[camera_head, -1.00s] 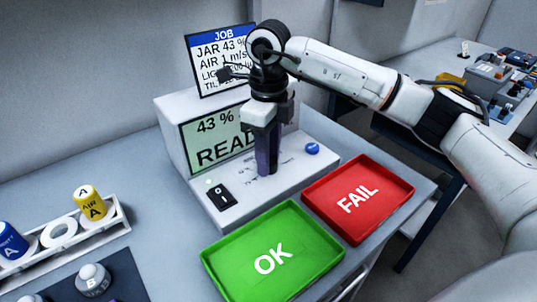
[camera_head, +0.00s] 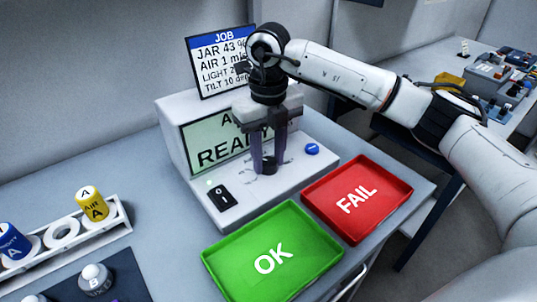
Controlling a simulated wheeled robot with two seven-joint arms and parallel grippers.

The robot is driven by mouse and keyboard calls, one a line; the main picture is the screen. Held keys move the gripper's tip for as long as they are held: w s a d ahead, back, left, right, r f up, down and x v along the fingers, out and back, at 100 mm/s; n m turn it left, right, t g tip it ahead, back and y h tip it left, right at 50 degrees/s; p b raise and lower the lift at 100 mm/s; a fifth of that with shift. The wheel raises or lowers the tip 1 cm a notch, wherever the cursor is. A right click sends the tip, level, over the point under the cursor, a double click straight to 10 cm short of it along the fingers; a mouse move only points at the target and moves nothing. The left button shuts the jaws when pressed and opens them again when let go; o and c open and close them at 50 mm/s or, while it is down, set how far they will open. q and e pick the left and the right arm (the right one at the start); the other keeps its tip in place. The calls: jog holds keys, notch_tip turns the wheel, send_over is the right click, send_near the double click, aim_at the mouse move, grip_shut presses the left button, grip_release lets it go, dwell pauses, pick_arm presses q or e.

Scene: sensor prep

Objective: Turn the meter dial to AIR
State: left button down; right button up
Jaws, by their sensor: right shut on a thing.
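The white meter (camera_head: 170,120) stands on the table with a sloped front panel. Its dial (camera_head: 268,168) is a small dark knob on that panel. My right gripper (camera_head: 268,162) points down at the panel, its two dark fingers on either side of the dial and shut on it. The green meter screen (camera_head: 200,157) shows "READ" and, above it, a line beginning with "A"; the gripper covers the rest. Most of the lettering around the dial is hidden or too small to read. My left gripper is out of view.
A black switch (camera_head: 222,197) and a blue button (camera_head: 312,149) flank the dial. A green OK tray (camera_head: 315,230) and a red FAIL tray (camera_head: 390,190) lie in front. A JOB card (camera_head: 215,65) stands behind. A rack (camera_head: 118,218) holds a yellow AIR sensor (camera_head: 92,203).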

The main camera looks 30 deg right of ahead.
aim_at(269, 161)
jog(key=shift+m, duration=0.5)
jog(key=o, duration=1.1)
jog(key=shift+c, duration=0.2)
notch_tip(269, 161, up, 10)
jog(key=shift+r, duration=0.2)
